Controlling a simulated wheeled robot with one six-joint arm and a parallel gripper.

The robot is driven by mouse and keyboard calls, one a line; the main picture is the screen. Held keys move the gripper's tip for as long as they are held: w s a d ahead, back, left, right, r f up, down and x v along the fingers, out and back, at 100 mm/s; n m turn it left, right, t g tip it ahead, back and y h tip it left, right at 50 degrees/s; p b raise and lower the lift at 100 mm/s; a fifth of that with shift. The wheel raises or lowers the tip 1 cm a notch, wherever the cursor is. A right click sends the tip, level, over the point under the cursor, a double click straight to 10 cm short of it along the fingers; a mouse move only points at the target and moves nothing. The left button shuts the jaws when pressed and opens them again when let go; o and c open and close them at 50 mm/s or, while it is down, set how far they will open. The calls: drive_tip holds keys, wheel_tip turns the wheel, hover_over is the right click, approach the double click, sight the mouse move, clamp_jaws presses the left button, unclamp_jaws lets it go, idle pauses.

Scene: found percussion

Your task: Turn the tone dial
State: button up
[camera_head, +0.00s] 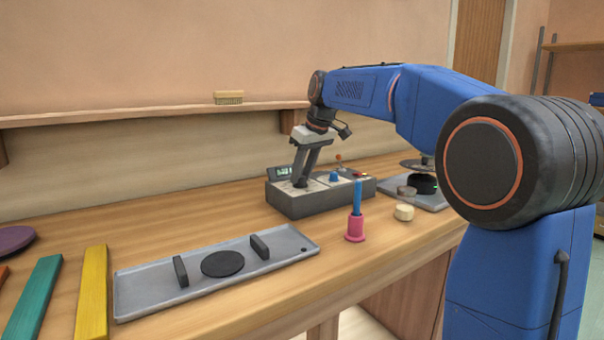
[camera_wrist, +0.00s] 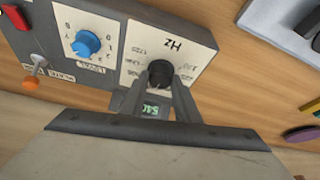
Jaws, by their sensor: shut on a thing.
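The tone dial (camera_wrist: 160,72) is a dark round knob on a white panel marked "Hz", seen in the wrist view. My gripper (camera_wrist: 161,82) is shut on it, with one finger on each side. In the head view my gripper (camera_head: 300,183) reaches down onto the left part of the grey control box (camera_head: 310,205), and its fingers hide the dial there. A small green display (camera_wrist: 151,110) beside the dial is partly covered by my fingers; its digits are only partly readable. A blue knob (camera_wrist: 86,43) labelled "LEVEL" sits on the neighbouring panel.
The box also carries a toggle switch with an orange tip (camera_wrist: 31,84) and a red button (camera_wrist: 15,17). A pink holder (camera_head: 355,229) with a blue stick and a cream cylinder (camera_head: 403,212) stand close in front. A grey tray (camera_head: 150,297) lies at front left.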

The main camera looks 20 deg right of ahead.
drive_tip(key=shift+a+m+t+h, duration=0.15)
drive_tip(key=shift+m+h, duration=0.3)
drive_tip(key=shift+m, duration=0.75)
drive_tip(key=shift+m+t+h, duration=0.25)
drive_tip(key=shift+m+h, duration=0.2)
drive_tip(key=shift+m, duration=0.75)
drive_tip(key=o, duration=1)
drive_tip(key=shift+o, duration=0.2)
drive_tip(key=v, duration=1.7)
drive_tip(key=shift+r, duration=0.25)
drive_tip(key=shift+a, duration=0.15)
